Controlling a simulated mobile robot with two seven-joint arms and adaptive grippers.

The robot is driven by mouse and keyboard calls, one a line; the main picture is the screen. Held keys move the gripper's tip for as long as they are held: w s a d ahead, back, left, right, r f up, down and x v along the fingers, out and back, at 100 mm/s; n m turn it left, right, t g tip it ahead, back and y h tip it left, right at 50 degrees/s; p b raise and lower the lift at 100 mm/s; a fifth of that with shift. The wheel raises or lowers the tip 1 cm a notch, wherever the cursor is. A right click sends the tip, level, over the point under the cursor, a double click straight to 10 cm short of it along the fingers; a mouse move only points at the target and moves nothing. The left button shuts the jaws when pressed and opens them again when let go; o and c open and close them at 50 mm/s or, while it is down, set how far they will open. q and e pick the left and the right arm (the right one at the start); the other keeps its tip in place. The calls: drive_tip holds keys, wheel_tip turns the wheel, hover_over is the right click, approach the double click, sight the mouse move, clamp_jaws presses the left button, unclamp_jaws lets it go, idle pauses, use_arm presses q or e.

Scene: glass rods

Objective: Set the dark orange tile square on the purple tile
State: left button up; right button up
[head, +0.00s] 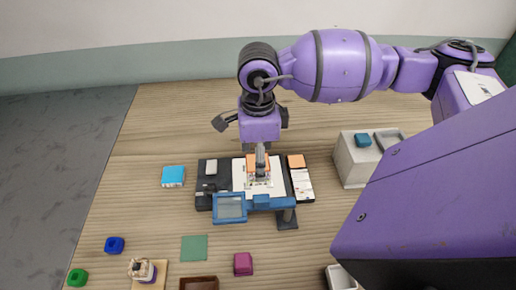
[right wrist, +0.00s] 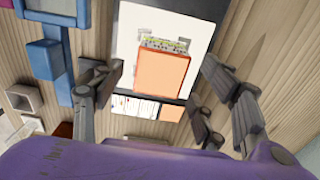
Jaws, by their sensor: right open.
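An orange rectangular piece (head: 252,163) lies on a white sheet on a dark bench near the table's middle. In the right wrist view its flat orange face (right wrist: 160,76) fills the space between the fingers, with a detailed strip along its far edge. I cannot tell whether it is the dark orange tile. A smaller, paler orange square (head: 296,161) lies just right of the sheet. My right gripper (head: 261,153) points down over the orange piece, open, with fingers on either side of it. I cannot make out a clear purple tile. My left gripper is not in view.
A blue-framed panel (head: 230,208) stands at the bench front. A grey box (head: 360,158) is at right, a light-blue block (head: 173,176) at left. In front are a green square (head: 194,248), a magenta block (head: 243,264) and a brown tray (head: 199,283).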

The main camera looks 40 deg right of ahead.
wheel_tip(320, 180, up, 12)
idle(0.6)
